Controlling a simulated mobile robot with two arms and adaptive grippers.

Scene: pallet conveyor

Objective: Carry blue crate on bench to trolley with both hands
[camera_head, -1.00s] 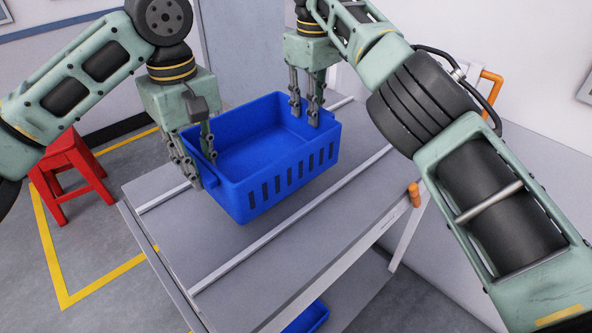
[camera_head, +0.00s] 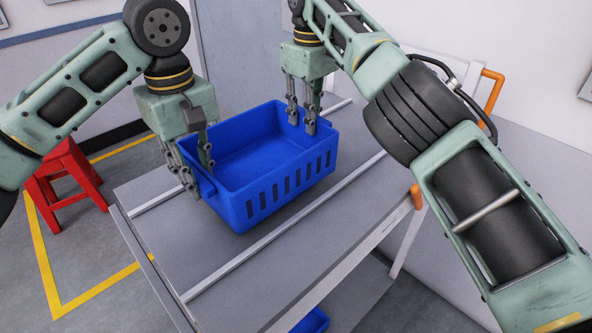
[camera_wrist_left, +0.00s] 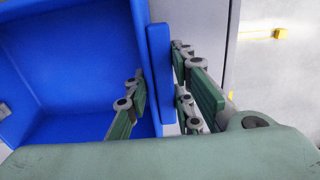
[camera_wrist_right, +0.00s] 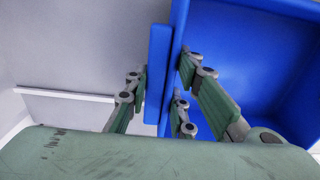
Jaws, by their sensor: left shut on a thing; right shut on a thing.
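An empty blue crate (camera_head: 262,160) with slotted sides is over the grey top of the trolley (camera_head: 235,262) in the head view. Whether its base touches the top or hangs just above it, I cannot tell. My left gripper (camera_head: 199,178) is shut on the crate's left end wall. In the left wrist view its fingers (camera_wrist_left: 158,100) straddle the blue rim. My right gripper (camera_head: 301,118) is shut on the opposite end wall. In the right wrist view its fingers (camera_wrist_right: 162,100) lie on both sides of the rim. The crate looks about level.
The trolley has raised light strips along its top and an orange-gripped handle (camera_head: 492,90) at the right. Another blue container (camera_head: 312,321) shows partly on its lower shelf. A red stool (camera_head: 64,177) stands at the left by yellow floor lines (camera_head: 97,290).

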